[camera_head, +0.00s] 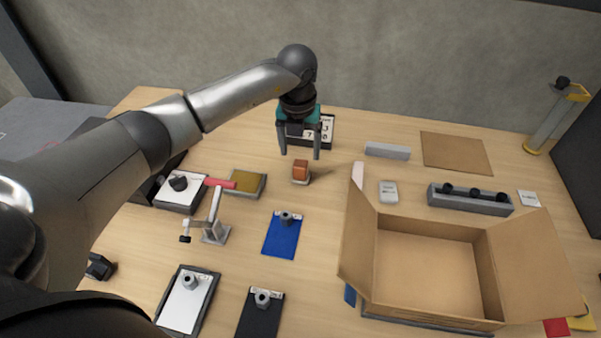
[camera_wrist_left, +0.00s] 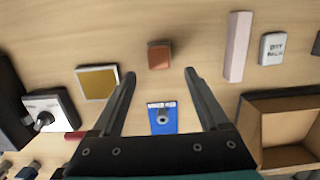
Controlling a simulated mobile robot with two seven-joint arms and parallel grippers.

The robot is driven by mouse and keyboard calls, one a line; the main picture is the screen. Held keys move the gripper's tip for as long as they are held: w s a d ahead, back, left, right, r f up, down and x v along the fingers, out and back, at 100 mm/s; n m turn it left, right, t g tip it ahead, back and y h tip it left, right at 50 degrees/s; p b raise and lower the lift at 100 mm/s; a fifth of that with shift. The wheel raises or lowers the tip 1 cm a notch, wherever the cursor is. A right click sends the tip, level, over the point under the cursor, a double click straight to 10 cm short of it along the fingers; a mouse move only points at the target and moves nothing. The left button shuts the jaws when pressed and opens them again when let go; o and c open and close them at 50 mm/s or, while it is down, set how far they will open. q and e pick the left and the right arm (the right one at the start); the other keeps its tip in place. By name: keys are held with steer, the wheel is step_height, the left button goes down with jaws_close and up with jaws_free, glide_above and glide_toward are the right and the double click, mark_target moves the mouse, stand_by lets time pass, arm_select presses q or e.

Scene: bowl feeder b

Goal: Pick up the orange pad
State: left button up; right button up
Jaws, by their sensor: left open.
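The orange pad (camera_head: 301,170) is a small orange-brown block on the wooden table, near the middle of the head view. It also shows in the wrist view (camera_wrist_left: 159,56), just beyond the gap between the fingertips. My left gripper (camera_head: 300,155) points down above and slightly behind the pad in the head view. Its two fingers are spread apart with nothing between them, also in the wrist view (camera_wrist_left: 160,75). The pad appears free of both fingers. My right gripper is not in view.
An open cardboard box (camera_head: 425,265) stands at the right front. A blue clipboard (camera_head: 282,240) with a nut lies in front of the pad. A yellow-topped pad (camera_head: 245,183) and a red-handled clamp (camera_head: 216,210) are to the left. A grey bar (camera_head: 387,151) lies to the right.

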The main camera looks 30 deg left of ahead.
mark_target(300, 163)
arm_select(q)
steer(key=f, duration=0.2)
steer(key=w+f+b, duration=0.1)
steer(key=f, duration=0.4)
steer(key=shift+w+a, duration=0.15)
steer(key=shift+a, duration=0.05)
jaws_close()
stand_by(0.4)
